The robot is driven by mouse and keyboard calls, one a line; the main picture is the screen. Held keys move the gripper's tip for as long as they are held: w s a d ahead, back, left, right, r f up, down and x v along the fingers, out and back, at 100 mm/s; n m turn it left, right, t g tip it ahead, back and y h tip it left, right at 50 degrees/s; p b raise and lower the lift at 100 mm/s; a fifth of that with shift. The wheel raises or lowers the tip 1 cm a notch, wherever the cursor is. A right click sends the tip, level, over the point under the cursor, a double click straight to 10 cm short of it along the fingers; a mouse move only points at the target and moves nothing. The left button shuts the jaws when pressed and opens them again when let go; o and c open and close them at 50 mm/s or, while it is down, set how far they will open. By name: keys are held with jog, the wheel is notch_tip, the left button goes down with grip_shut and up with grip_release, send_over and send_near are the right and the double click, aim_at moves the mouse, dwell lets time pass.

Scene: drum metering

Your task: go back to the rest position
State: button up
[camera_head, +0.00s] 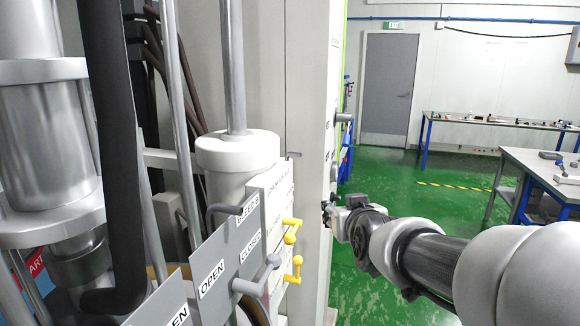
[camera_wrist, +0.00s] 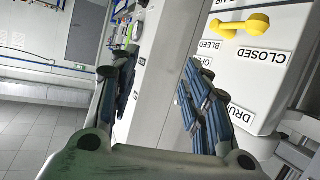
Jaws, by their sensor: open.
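My gripper (camera_head: 328,212) is at the end of my arm, right of centre in the head view, close to the edge of the tall white machine cabinet (camera_head: 308,140). In the wrist view my gripper (camera_wrist: 160,105) shows two spread fingers with nothing between them. A yellow handle (camera_wrist: 240,25) on the white labelled panel (camera_wrist: 262,70) is at the upper right, beyond the right finger and apart from it. In the head view two yellow handles stick out of the panel, an upper one (camera_head: 292,230) and a lower one (camera_head: 295,270), left of my gripper.
Grey lever handles (camera_head: 258,275) project from plates marked OPEN and CLOSED at the lower left. Vertical pipes and cylinders fill the left side. A workbench (camera_head: 548,172) with tools stands at the right. Green floor (camera_head: 400,190) lies clear between the cabinet and the benches.

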jog(key=s+d+f+g, duration=0.1)
jog(key=s+f+g, duration=0.2)
jog(key=s, duration=0.8)
jog(key=s+d+f+g, duration=0.1)
jog(key=s+f+g, duration=0.2)
jog(key=s, duration=0.9)
jog(key=s+f+m+g, duration=0.1)
jog(key=s+f+g, duration=0.2)
jog(key=s+f, duration=0.4)
jog(key=s, duration=0.4)
jog(key=shift+s+d, duration=0.4)
